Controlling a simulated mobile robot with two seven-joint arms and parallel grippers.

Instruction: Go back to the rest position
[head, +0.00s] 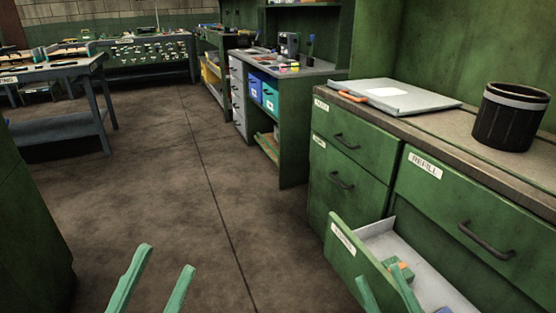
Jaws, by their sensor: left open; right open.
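My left gripper (163,262) shows at the bottom left, its two green fingers apart with only bare floor between them. My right gripper (380,285) shows at the bottom right, its green fingertips apart and nothing seen between them but the drawer front. It overlaps the open drawer (352,257) in the picture; I cannot tell whether it touches it. Both gripper bodies and arms are below the picture's edge. The drawer is pulled out from the green cabinet and holds a small green and orange item (401,271) and a blue item, partly cut off.
On the cabinet's worktop (455,128) lie a grey flat case (393,97) with an orange handle and a black bin (508,118) with a grey band. A shut drawer marked REFILL (440,190) is beside it. Workbenches stand at the back. The middle floor (170,190) is clear.

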